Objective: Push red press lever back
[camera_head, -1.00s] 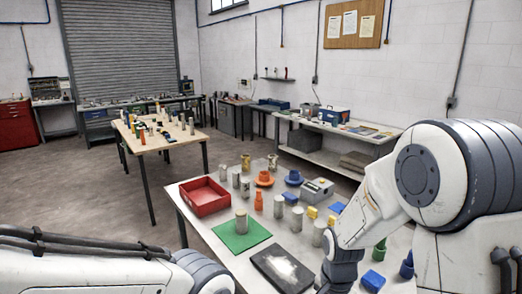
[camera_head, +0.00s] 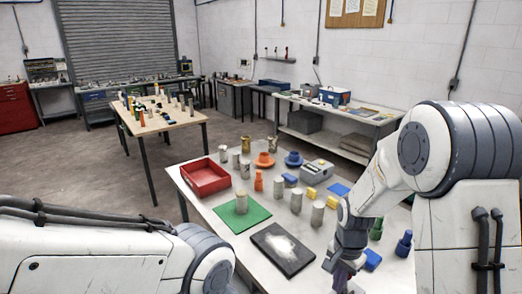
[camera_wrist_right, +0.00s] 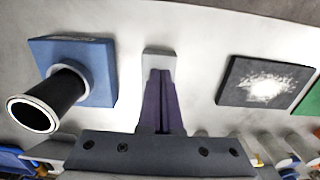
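I cannot make out a red press lever in either view. My right gripper (camera_head: 343,279) points down over the near right part of the white table, its tips cut off or hard to see at the bottom of the head view. In the right wrist view its two dark purple fingers (camera_wrist_right: 160,85) lie together, shut. A pale grey block (camera_wrist_right: 159,62) shows at their tips; I cannot tell whether they touch it. My left arm crosses the lower left of the head view, but its gripper is out of frame.
A black slab with white powder (camera_head: 283,250) lies left of the right gripper. A green mat (camera_head: 243,222), a red tray (camera_head: 205,188), several grey cylinders and a grey box (camera_head: 316,170) stand farther back. A blue base with a black tube (camera_wrist_right: 100,62) shows in the wrist view.

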